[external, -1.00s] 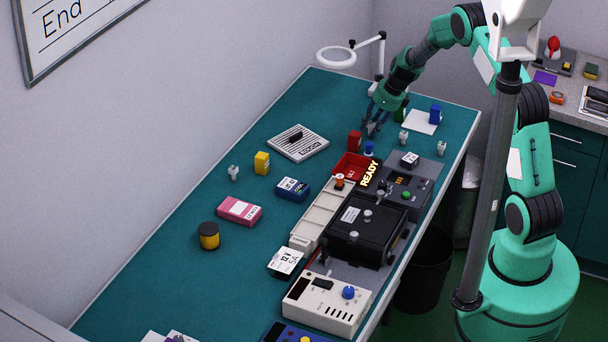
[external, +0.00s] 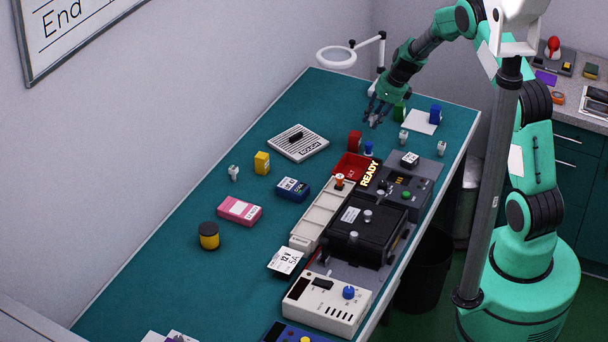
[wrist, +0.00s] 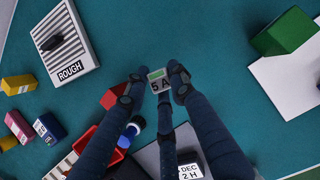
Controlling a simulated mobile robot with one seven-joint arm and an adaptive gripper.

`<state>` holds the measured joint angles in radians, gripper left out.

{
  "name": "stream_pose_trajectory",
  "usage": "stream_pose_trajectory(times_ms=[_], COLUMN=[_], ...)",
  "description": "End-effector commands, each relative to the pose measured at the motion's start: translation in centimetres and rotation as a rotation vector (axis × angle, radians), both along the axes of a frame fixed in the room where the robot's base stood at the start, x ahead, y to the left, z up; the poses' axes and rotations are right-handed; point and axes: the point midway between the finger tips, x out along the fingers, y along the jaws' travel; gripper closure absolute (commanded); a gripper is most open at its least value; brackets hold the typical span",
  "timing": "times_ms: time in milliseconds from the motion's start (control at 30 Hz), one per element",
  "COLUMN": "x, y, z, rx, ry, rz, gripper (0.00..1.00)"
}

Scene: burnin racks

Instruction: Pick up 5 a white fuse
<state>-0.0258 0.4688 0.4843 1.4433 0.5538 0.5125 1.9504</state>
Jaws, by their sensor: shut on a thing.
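My gripper (external: 375,121) is shut on a white fuse (wrist: 158,80) marked "5 A" with a green band, seen between the fingertips in the wrist view (wrist: 157,84). In the external view the gripper is over the far part of the green table, and the held fuse is too small to make out there. Other small white pieces that look like fuses stand on the table: one right of the gripper (external: 403,138), one near the right edge (external: 441,148) and one far to the left (external: 234,173). Their labels cannot be read.
A red block (external: 355,141), a blue-topped piece (external: 369,148) and a red tray (external: 350,167) are nearby. A green block (wrist: 284,32) and a white sheet (wrist: 288,84) lie to the right. The "ROUGH" board (external: 312,144) is left. Black and grey devices (external: 366,237) line the front edge.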

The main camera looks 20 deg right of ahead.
Motion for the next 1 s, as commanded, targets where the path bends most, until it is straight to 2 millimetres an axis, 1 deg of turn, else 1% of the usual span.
stream_pose_trajectory(times_ms=[33, 167, 400, 600, 700, 800, 1000], x=[-0.9, -3.1, -7.6, -11.0, -12.3, -13.2, -14.4], y=[-0.1, -0.3, -0.8, -1.2, -1.3, -1.5, -1.6], z=[0.0, 0.3, 0.6, 0.9, 1.0, 1.1, 1.2], rx=[-0.001, 0.000, -0.001, -0.001, 0.000, -0.002, -0.001], ry=[0.002, 0.002, 0.002, 0.002, 0.002, 0.000, 0.001], rz=[0.000, -0.001, 0.000, 0.000, -0.001, 0.001, 0.000], gripper=[1.00, 1.00, 1.00, 1.00, 1.00, 1.00, 1.00])
